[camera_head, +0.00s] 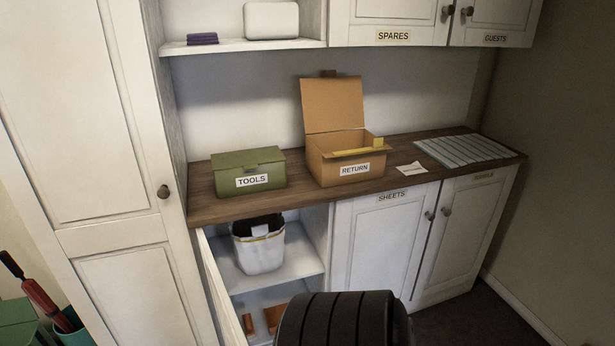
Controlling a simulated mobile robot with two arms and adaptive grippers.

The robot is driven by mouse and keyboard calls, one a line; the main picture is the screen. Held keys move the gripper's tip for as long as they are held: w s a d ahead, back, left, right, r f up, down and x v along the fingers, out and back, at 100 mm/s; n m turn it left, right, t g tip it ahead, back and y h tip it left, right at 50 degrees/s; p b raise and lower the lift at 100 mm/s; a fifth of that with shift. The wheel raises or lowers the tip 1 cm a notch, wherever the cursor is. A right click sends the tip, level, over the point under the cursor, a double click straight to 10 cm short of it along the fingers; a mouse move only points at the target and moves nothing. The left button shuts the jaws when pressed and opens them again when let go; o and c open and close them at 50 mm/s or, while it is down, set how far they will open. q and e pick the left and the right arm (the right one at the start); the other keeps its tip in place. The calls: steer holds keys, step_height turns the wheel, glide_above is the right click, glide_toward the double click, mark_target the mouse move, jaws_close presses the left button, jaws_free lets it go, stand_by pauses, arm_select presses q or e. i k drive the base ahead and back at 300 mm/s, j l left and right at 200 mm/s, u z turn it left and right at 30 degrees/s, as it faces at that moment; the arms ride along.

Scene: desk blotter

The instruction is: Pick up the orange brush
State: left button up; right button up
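I cannot make out a clear orange brush. Two orange-brown pieces, a small one (248,324) and a larger one (273,316), lie low in the open cabinet. They are partly hidden, and I cannot tell whether either is the brush. Neither gripper shows in view. A dark ribbed rounded shape at the bottom centre blocks part of the cabinet; I cannot tell what it is.
A green TOOLS box (248,172) and an open cardboard RETURN box (341,169) stand on the wooden counter (215,208). A striped mat (465,150) lies right. A lined white bin (260,254) sits on the cabinet shelf. Red-handled tools (42,301) stand far left.

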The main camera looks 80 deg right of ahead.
mark_target(247, 318)
steer(key=z, duration=1.95)
steer(key=i+l, duration=0.1)
steer(key=l, duration=0.3)
steer(key=i+u, duration=0.05)
